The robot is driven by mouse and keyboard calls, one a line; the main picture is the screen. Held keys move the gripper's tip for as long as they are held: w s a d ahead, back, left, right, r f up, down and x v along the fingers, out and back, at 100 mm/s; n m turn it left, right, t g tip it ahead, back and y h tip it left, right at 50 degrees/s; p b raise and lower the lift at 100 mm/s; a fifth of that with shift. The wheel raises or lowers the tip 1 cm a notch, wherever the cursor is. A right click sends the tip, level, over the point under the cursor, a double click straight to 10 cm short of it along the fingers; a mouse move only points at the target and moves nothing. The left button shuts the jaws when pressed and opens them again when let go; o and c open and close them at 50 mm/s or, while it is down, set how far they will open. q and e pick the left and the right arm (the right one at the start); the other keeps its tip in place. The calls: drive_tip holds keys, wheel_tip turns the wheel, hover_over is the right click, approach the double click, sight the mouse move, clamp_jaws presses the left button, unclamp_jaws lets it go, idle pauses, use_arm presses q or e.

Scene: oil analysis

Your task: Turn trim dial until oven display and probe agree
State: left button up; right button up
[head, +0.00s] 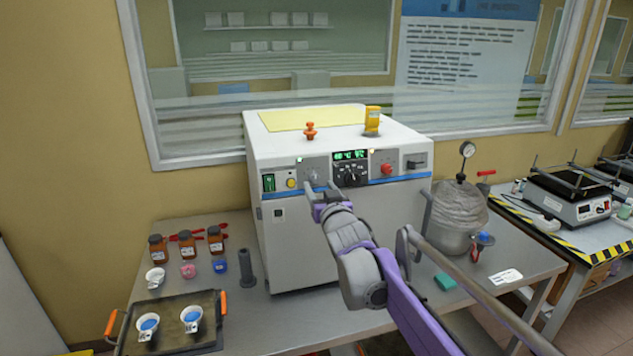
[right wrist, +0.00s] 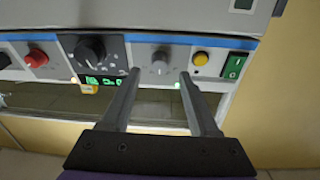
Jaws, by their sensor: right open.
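The white oven (head: 340,235) stands on the bench with its control panel facing me. Its display (head: 349,155) shows green digits too small to read surely. A large black dial (head: 350,174) sits below the display and also shows in the right wrist view (right wrist: 90,50). A small grey dial (right wrist: 160,62), which looks like the trim dial, is left of it in the head view. My right gripper (right wrist: 160,75) is open, its fingertips on either side of the small grey dial with visible gaps. A yellow device (head: 372,120), possibly the probe reader, stands on the oven. My left gripper is out of view.
A red knob (head: 387,170), yellow button (right wrist: 200,58) and green switch (right wrist: 233,67) share the panel. A wrapped vessel with a gauge (head: 459,215) stands right of the oven. Brown bottles (head: 187,243) and a tray (head: 168,299) are on the left.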

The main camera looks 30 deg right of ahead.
sight(315, 180)
drive_tip(key=shift+x, duration=1.8)
clamp_jaws()
